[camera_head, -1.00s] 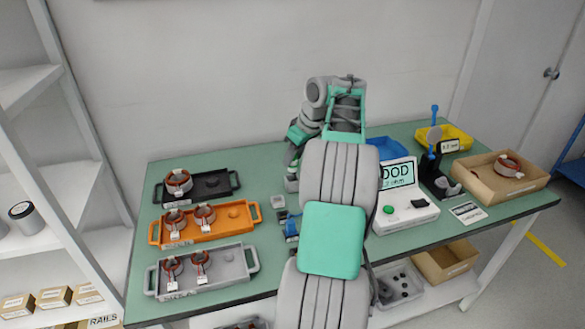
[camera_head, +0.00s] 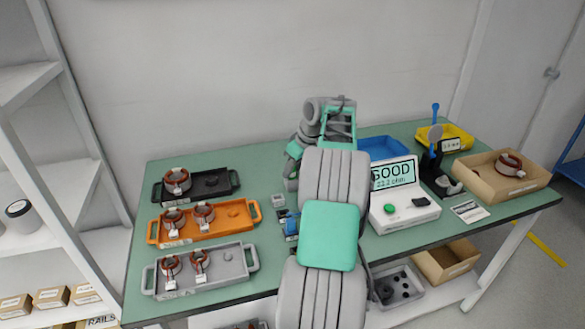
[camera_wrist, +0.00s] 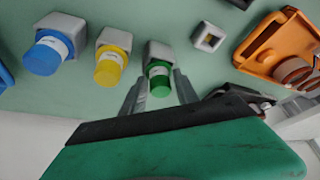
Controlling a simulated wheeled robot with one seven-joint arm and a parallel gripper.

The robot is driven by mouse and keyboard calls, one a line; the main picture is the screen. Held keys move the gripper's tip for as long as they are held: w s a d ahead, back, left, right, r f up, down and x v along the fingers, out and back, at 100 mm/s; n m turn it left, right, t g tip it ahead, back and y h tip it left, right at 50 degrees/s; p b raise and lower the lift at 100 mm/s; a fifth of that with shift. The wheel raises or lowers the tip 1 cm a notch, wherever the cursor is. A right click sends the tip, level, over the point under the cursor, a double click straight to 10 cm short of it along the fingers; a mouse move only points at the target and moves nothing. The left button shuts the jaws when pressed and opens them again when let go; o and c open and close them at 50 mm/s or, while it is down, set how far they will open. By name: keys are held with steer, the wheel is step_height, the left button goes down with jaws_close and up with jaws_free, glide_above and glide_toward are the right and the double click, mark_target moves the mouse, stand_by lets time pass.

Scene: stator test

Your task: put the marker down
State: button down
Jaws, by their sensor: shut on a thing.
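The green marker (camera_wrist: 159,82) shows in the wrist view between the two fingers of my gripper (camera_wrist: 160,93), which is shut on it. The marker's far end is at a grey block holder (camera_wrist: 158,52); I cannot tell how deep it sits. A yellow marker (camera_wrist: 109,68) and a blue marker (camera_wrist: 45,54) stand at similar grey holders beside it. In the head view my arm hides the gripper and the green marker; a blue marker (camera_head: 291,226) shows beside the arm.
A small grey square block (camera_wrist: 208,37) and the orange tray (camera_wrist: 268,38) lie near the holders. The black tray (camera_head: 222,183) and grey tray (camera_head: 228,268) hold the table's left. The tester (camera_head: 404,212) reads GOOD on the right, near a cardboard box (camera_head: 530,184).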

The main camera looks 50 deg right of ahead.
steer(key=c, duration=0.9)
jaws_free()
steer(key=p+v, duration=0.5)
steer(key=v, duration=0.8)
steer(key=w+a+r, duration=0.1)
steer(key=w+a, duration=0.1)
steer(key=a, duration=1.3)
steer(key=w+a+r, duration=0.1)
steer(key=w+a, duration=0.1)
steer(key=a, duration=1.3)
steer(key=shift+m+g, duration=0.5)
steer(key=shift+g, duration=0.3)
steer(key=s+a+f, duration=0.3)
steer(key=s+a, duration=0.2)
steer(key=s+a+f, duration=0.3)
steer(key=s+a, duration=0.1)
steer(key=s, duration=0.1)
steer(key=s+a+f, duration=0.4)
steer(key=s+a, duration=0.1)
steer(key=s, duration=0.1)
steer(key=shift+s+a, duration=0.1)
steer(key=shift+a, duration=0.25)
